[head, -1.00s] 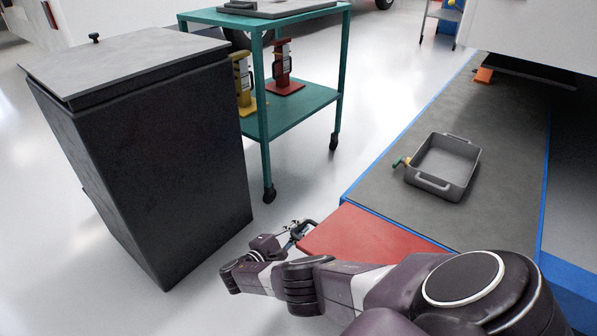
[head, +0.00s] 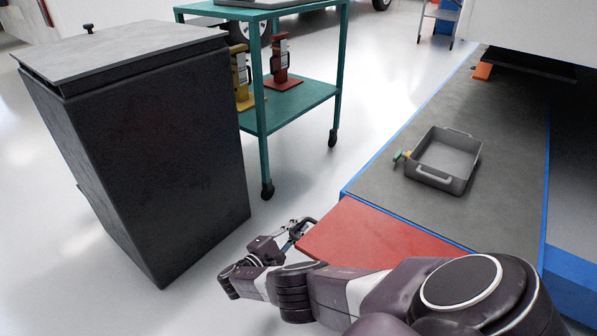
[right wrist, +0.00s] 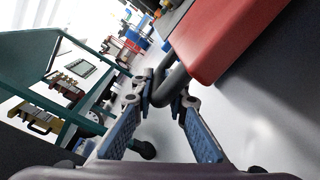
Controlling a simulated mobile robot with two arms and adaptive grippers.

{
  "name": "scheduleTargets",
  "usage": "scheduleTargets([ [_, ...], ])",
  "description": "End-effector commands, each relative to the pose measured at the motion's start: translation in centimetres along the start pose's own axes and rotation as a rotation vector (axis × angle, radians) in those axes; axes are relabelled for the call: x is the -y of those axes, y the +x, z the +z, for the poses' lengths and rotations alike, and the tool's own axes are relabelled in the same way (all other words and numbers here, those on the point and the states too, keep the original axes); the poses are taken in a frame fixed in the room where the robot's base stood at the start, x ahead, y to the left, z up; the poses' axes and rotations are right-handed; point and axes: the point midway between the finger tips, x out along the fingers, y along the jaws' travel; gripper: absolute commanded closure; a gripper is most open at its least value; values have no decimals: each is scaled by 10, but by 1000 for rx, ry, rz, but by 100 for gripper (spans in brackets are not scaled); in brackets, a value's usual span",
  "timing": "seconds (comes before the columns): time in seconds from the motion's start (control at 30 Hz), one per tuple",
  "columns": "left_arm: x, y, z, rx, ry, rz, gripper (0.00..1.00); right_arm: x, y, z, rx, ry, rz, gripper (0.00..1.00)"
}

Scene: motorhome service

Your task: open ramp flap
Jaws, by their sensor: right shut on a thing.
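The red ramp flap (head: 375,238) joins the near end of the grey platform and reaches toward me, partly hidden by my right arm. It also shows at the top of the right wrist view (right wrist: 215,40). A dark bar handle (right wrist: 172,80) stands out from its edge. My right gripper (head: 298,232) is at the flap's outer left corner. In the right wrist view the gripper's (right wrist: 165,97) fingertips are closed around the handle. My left gripper is out of view.
A dark bin (head: 150,140) stands left of my right arm. A teal cart (head: 290,108) with red and yellow jacks is behind it. A grey tray (head: 442,158) lies on the blue-edged platform (head: 400,205). Bare floor lies between cart and platform.

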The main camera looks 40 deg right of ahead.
Motion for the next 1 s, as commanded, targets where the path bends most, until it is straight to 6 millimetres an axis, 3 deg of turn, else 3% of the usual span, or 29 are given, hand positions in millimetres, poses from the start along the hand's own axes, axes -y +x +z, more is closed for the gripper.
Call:
scheduleTargets([
  [0.17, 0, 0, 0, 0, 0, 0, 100, 5, -4, -2, -6, -4, -10, 71],
  [0.53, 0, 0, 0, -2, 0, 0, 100, 2, -8, -1, -4, -2, -6, 71],
  [1.0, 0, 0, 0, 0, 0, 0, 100, 3, -100, -1, -7, -3, -9, 71],
])
